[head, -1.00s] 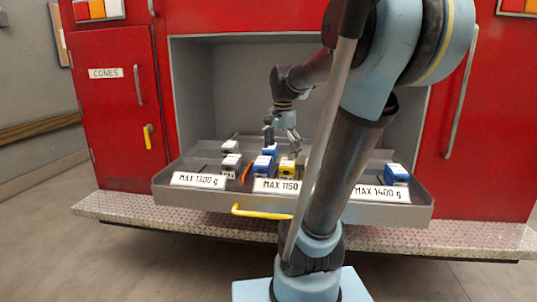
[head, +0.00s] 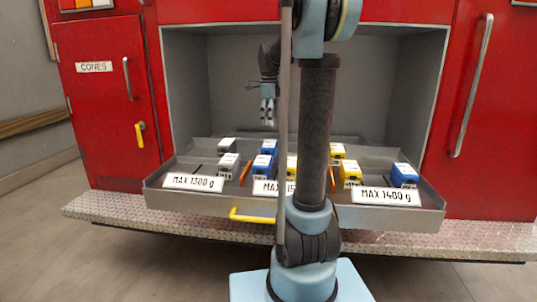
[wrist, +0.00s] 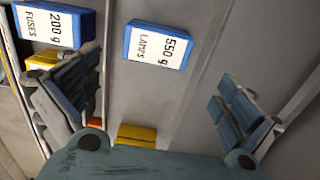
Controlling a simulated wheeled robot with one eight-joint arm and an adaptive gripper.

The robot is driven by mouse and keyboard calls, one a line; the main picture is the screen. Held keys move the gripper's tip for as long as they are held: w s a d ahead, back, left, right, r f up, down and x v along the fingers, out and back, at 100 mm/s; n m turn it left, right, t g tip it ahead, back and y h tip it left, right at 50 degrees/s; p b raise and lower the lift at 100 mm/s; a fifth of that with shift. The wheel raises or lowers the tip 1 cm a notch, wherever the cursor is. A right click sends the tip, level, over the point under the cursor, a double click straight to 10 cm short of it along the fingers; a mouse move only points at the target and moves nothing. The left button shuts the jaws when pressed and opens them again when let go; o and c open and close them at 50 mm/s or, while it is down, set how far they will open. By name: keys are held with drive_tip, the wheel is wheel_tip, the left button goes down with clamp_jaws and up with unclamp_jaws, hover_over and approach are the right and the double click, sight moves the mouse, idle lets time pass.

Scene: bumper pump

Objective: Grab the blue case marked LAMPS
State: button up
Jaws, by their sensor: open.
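The blue case marked LAMPS (wrist: 158,46), with a white top label reading 550 g, shows in the upper middle of the wrist view. My gripper (wrist: 160,100) is open and empty, its fingers spread to the left and right with the case beyond them, not touching. In the head view my gripper (head: 267,112) hangs above the drawer (head: 225,208), in front of the grey recess. Blue cases (head: 262,163) stand in the drawer there, but their lettering is too small to tell which is LAMPS.
A blue FUSES case (wrist: 55,22), marked 200 g, lies left of LAMPS in the wrist view. A yellow case (wrist: 136,133) is partly hidden by my gripper.

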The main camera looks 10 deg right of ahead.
sight(269, 143)
wheel_tip(269, 143, down, 8)
drive_tip(key=shift+f, duration=0.15)
drive_tip(key=shift+s+f, duration=0.2)
drive_tip(key=shift+f, duration=2.9)
drive_tip(key=c, duration=1.2)
drive_tip(key=shift+c, duration=0.2)
drive_tip(key=shift+r, duration=0.15)
